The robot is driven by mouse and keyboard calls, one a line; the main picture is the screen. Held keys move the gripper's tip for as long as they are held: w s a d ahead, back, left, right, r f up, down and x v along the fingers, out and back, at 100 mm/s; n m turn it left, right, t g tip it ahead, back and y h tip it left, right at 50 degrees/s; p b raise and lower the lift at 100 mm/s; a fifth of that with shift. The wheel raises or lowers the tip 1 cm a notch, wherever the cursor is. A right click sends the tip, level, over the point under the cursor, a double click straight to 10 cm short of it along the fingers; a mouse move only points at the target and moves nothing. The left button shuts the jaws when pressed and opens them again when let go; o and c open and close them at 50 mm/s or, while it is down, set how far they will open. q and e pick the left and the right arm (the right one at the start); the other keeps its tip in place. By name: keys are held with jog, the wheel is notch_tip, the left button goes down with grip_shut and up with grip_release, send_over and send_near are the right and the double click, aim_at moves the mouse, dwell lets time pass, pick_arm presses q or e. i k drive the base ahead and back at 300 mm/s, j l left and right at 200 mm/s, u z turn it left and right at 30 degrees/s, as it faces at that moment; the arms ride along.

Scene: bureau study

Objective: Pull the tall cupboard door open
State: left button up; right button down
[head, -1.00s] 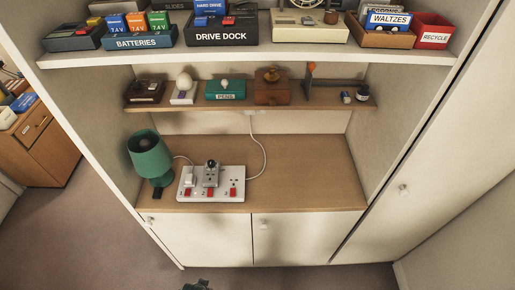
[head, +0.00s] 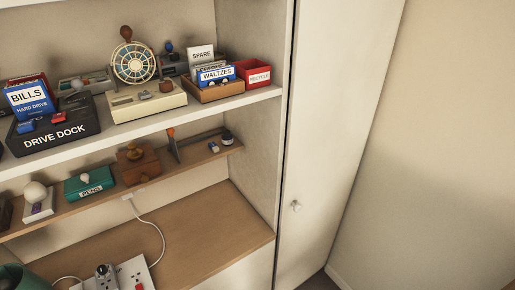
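The tall cupboard door (head: 330,130) is a plain cream panel to the right of the open shelves. It looks shut, with a dark narrow gap along its left edge. A small round pale knob (head: 296,206) sits low on the door near that left edge. Neither of my grippers shows in the head view, and nothing touches the knob.
Left of the door, the upper shelf (head: 150,128) holds the drive dock (head: 52,128), a beige device and a waltzes box. A narrow shelf and a wooden worktop (head: 215,235) with a power strip lie below. A bare wall (head: 440,150) stands right of the door.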

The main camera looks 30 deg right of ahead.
aim_at(342, 49)
jog(key=i+j+z, duration=0.1)
jog(key=z, duration=1.05)
jog(key=l+z, duration=0.15)
jog(key=z, duration=0.4)
